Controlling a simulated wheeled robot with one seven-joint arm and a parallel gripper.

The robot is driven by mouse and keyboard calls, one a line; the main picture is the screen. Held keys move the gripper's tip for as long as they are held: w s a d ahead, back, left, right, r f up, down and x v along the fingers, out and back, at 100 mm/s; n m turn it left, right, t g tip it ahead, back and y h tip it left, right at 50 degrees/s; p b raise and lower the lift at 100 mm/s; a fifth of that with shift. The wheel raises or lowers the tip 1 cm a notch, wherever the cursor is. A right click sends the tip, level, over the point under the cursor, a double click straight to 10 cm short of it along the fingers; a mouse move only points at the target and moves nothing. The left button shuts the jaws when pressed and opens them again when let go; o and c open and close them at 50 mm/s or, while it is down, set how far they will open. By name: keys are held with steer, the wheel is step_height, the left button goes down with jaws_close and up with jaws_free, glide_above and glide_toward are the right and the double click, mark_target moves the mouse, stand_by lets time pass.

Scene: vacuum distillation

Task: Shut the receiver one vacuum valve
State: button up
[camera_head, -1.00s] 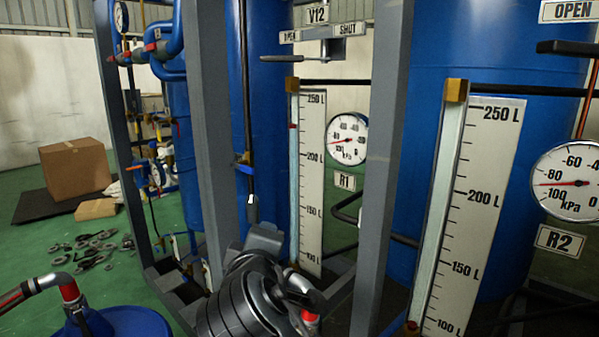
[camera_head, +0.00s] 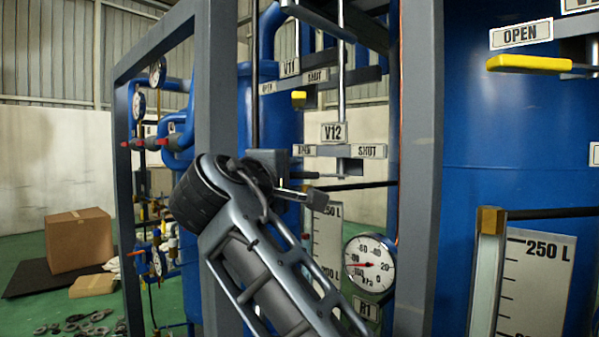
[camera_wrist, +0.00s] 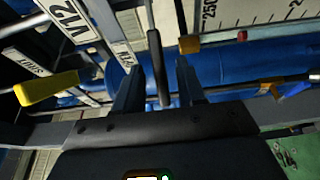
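The V12 label (camera_head: 333,132) hangs above the R1 gauge (camera_head: 369,264), with an OPEN plate (camera_head: 304,151) on its left and a SHUT plate (camera_head: 369,151) on its right. The dark valve handle (camera_head: 340,178) below the plates points left, to the OPEN side. My gripper (camera_head: 303,185) is at its left end. In the wrist view, the dark handle (camera_wrist: 157,62) stands between the two fingers of my gripper (camera_wrist: 160,82), with a gap on each side. The V12 label (camera_wrist: 62,20) and SHUT plate (camera_wrist: 30,62) show at the left there.
Valve V11 has a yellow handle (camera_head: 299,99) above and behind. Another yellow handle (camera_head: 526,64) sits under an OPEN plate at the right. A grey frame post (camera_head: 418,180) stands right of V12. The R1 level scale (camera_head: 327,235) is below my gripper.

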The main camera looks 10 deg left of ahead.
mark_target(298, 175)
steer(key=shift+x, duration=2.05)
steer(key=shift+c, duration=0.3)
jaws_close()
steer(key=shift+f, duration=0.1)
